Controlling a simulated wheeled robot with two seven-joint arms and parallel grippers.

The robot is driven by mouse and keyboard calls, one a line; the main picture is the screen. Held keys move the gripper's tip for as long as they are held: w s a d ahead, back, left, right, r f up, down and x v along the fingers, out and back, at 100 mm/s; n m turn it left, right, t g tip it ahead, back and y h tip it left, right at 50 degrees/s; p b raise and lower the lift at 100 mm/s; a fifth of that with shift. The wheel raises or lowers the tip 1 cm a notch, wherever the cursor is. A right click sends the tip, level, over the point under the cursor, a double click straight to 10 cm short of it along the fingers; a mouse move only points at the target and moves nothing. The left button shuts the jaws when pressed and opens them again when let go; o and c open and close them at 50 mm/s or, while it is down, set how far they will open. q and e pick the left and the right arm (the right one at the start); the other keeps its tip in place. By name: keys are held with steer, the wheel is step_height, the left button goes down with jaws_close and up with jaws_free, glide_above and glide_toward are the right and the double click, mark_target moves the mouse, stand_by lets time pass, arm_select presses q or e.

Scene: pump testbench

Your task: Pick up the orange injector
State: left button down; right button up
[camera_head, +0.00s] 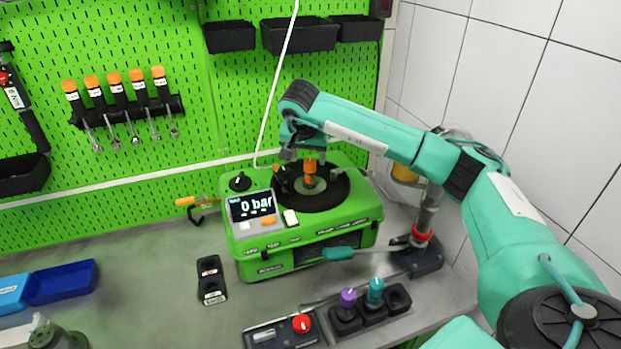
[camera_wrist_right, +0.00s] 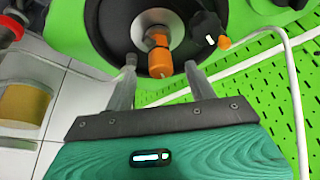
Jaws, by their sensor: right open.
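The orange injector (camera_head: 310,172) stands upright in the round black top of the green pump tester (camera_head: 300,245). In the right wrist view the injector (camera_wrist_right: 158,55) sits on a silver disc in the black dish, between and just beyond the fingertips. My right gripper (camera_head: 303,155) hangs over the injector from above. In the right wrist view its two grey fingers (camera_wrist_right: 160,68) are spread apart, one on each side of the injector, with nothing held. Whether they reach down around it is hard to tell. My left gripper is not in view.
A black knob with an orange tip (camera_wrist_right: 210,32) is close beside the fingers. A white hose (camera_head: 275,85) runs down to the tester. A holder with purple and teal injectors (camera_head: 372,312) stands in front.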

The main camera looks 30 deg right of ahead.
mark_target(309, 163)
steer(key=shift+w+d+f, duration=0.15)
steer(key=shift+d+f, duration=0.05)
steer(key=shift+f, duration=0.45)
steer(key=shift+w+d+f+p, duration=0.15)
steer(key=shift+f+p, duration=0.25)
steer(key=shift+p, duration=0.3)
steer(key=p+x, duration=0.2)
steer(key=x, duration=0.2)
steer(key=shift+f, duration=0.2)
steer(key=shift+w, duration=0.1)
jaws_close()
